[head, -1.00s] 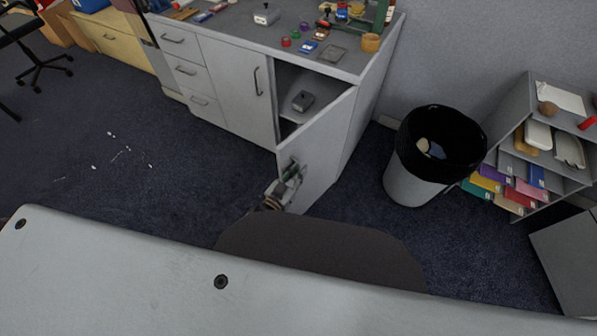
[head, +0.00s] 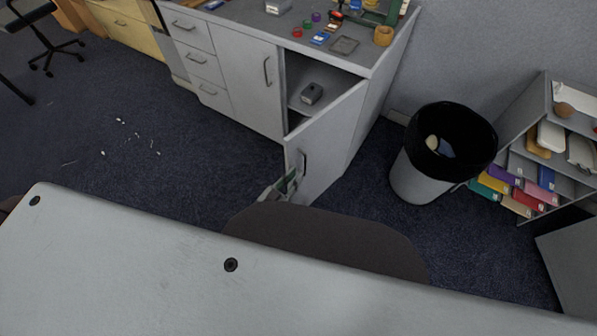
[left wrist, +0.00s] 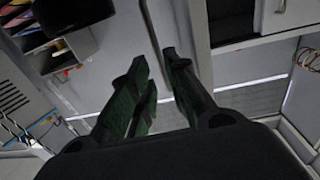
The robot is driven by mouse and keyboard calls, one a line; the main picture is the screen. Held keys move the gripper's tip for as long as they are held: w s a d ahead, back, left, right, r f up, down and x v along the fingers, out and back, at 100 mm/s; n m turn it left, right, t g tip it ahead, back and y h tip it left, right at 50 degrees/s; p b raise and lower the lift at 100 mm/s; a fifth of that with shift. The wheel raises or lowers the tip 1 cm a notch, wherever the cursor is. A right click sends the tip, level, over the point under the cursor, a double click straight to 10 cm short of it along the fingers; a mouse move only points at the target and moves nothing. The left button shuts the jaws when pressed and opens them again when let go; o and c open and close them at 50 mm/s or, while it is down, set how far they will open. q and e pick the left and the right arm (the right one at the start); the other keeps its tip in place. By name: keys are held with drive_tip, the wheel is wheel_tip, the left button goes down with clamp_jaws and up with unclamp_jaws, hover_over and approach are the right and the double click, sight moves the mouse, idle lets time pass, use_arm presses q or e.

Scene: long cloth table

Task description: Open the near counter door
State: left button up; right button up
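The near counter door (head: 325,148) is the light grey door at the right end of the counter front. It stands swung wide open, and the cupboard behind it (head: 330,72) shows a shelf with a small grey box (head: 311,93). The door's dark bar handle (head: 303,161) is in sight. My left gripper (head: 287,184) is just below and left of this handle, close to the door face. In the left wrist view its two dark green fingers (left wrist: 160,75) are apart with a gap and nothing clearly between them. My right gripper is out of view.
A grey counter (head: 260,35) carries small coloured items. A bin with a black liner (head: 418,178) stands right of the door, and a shelf unit (head: 530,135) beyond it.

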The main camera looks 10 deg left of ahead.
use_arm(q)
drive_tip(key=shift+v, duration=2.65)
drive_tip(key=shift+w, duration=0.1)
